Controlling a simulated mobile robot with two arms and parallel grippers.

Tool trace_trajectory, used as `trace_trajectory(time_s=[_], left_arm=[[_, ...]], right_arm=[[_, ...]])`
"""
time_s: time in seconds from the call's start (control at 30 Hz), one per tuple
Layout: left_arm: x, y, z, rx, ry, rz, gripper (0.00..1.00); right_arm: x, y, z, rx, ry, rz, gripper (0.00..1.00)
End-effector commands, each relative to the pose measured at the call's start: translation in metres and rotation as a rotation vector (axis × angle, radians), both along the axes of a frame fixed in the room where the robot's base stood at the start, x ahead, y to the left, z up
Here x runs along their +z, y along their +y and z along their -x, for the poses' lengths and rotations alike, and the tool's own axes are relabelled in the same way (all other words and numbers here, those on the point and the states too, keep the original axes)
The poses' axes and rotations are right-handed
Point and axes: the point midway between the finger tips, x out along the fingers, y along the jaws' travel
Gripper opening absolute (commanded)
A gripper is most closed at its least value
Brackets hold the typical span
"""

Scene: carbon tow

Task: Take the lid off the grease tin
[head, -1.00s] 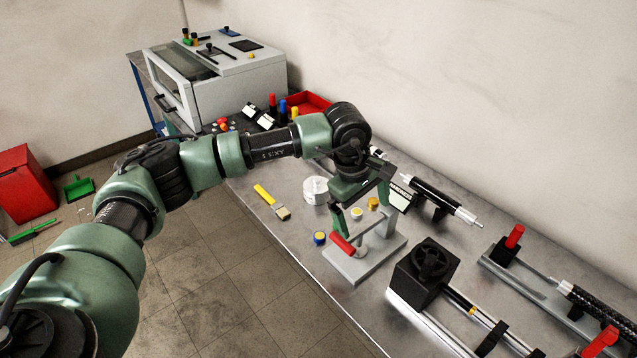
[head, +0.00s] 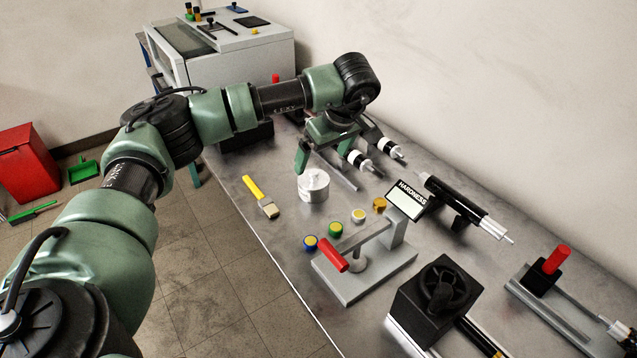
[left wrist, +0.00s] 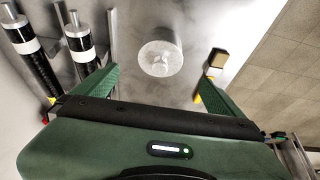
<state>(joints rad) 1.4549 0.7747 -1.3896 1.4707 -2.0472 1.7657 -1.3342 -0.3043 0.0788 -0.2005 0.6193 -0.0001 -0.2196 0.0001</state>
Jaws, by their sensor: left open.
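The grease tin (head: 314,190) is a round, pale metal tin standing on the grey bench. Its lid (head: 313,178), with a small knob on top, is on it. In the left wrist view the lid (left wrist: 160,58) shows from above, with the knob near its middle. My left gripper (head: 326,155) is open and empty, above and just behind the tin in the head view. In the left wrist view the tin lies ahead of the gap between the fingertips (left wrist: 160,80), not touched by either. My right gripper is not in view.
A yellow-handled brush (head: 261,197) lies left of the tin. Black-and-white rollers (head: 362,162) lie behind, near my gripper.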

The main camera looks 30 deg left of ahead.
Motion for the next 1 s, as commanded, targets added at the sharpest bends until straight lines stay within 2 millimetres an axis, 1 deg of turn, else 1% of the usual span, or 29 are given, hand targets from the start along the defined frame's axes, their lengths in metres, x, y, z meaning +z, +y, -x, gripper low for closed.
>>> trace_trajectory(time_s=[0.03, 0.07, 0.37, 0.5, 0.6, 0.7, 0.87, 0.9, 0.97, 1.0], left_arm=[[-0.007, 0.001, 0.0, 0.001, 0.002, -0.001, 0.99], [-0.01, 0.002, 0.0, 0.001, 0.002, 0.0, 0.99], [-0.039, 0.016, -0.004, 0.002, 0.005, -0.001, 0.99], [-0.059, 0.025, -0.007, 0.002, 0.004, 0.0, 0.99], [-0.07, 0.028, -0.008, 0.001, 0.003, 0.0, 0.99], [-0.074, 0.03, -0.009, 0.0, 0.0, 0.001, 0.99], [-0.074, 0.03, -0.01, -0.001, 0.001, 0.001, 0.99], [-0.074, 0.03, -0.01, -0.001, 0.001, 0.001, 0.96], [-0.074, 0.03, -0.01, -0.001, 0.001, 0.001, 0.8], [-0.074, 0.03, -0.01, -0.001, 0.001, 0.001, 0.69]], right_arm=[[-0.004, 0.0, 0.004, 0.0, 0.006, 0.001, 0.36], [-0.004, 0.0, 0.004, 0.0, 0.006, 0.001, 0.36], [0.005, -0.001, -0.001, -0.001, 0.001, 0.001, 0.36], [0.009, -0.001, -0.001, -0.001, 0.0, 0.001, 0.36], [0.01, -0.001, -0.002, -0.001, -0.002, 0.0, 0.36], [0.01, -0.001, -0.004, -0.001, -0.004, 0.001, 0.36], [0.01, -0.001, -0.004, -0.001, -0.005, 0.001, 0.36], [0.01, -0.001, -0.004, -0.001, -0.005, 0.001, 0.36], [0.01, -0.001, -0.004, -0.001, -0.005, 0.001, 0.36], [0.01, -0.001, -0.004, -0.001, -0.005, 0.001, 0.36]])
